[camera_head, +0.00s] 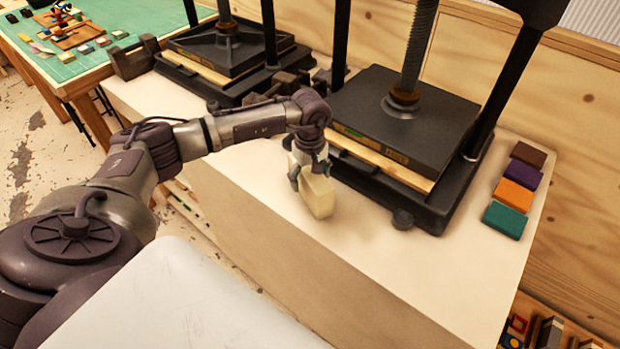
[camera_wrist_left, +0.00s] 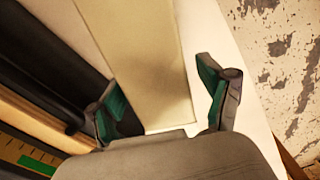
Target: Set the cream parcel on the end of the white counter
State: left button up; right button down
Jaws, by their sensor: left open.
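The cream parcel (camera_head: 318,196) is a pale block on the white counter (camera_head: 410,275), near its front edge and in front of the black press. My left gripper (camera_head: 308,168) is over its upper part. In the left wrist view the parcel (camera_wrist_left: 145,60) lies between the two open fingers of my left gripper (camera_wrist_left: 160,98). The left finger is close to the parcel's side, and a gap shows at the right finger. Whether the parcel's base rests flat is hard to tell. My right gripper is not in view.
A black screw press (camera_head: 405,120) stands just behind the parcel, and a second press (camera_head: 230,50) stands farther left. Brown, purple, orange and teal blocks (camera_head: 510,220) line the counter's right end. The counter's front right is bare. A green-topped table (camera_head: 90,60) is at upper left.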

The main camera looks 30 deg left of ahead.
pick_arm(q)
jog(key=shift+f, duration=0.25)
grip_shut()
jog(key=shift+r, duration=0.1)
jog(key=shift+w+r, duration=0.1)
dwell(0.3)
